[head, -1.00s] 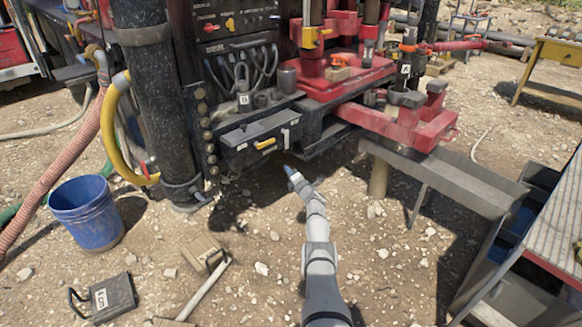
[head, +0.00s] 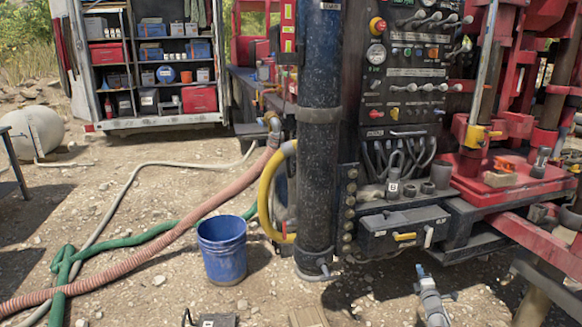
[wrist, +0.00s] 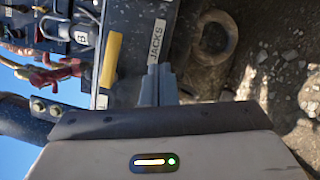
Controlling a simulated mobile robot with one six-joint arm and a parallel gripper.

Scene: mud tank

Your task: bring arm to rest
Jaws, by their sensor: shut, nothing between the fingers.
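My gripper (head: 421,272) is at the lower right of the head view, in front of the rig and just below the grey drawer box (head: 378,240). In the wrist view its grey fingers (wrist: 158,82) are together and empty. They point at the drawer front, by the label "JACKS" (wrist: 155,41); whether they touch it I cannot tell. The drawer's yellow handle (wrist: 111,61) is beside them.
A blue bucket (head: 222,250), a pink hose (head: 150,262) and a green hose (head: 140,242) lie to the left. A shelved truck (head: 160,124) stands behind.

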